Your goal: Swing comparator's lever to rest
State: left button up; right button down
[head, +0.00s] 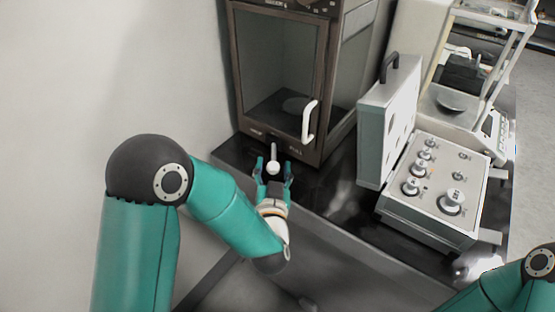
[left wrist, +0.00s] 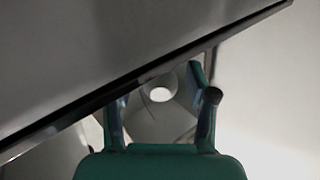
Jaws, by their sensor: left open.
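The comparator (head: 280,62) is a brown-framed cabinet with a glass door and a white door handle at the back of the dark table. Its lever (head: 273,152), a short stick with a white rounded tip, stands out at the front of its base. My left gripper (head: 273,172) is open, with its two fingers on either side of the lever. In the left wrist view, a round pale end (left wrist: 160,94), probably the lever's tip, shows between the open fingers. I cannot tell whether the fingers touch it. My right gripper is outside both views.
An open weight case (head: 440,215) with several knobbed weights stands to the right, its lid (head: 388,125) upright beside the cabinet. A white balance (head: 452,112) is behind it. The table's front edge runs just below my left gripper. A plain wall is on the left.

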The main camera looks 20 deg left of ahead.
pick_arm(q)
jog(key=shift+w, duration=0.15)
grip_shut()
dwell(0.4)
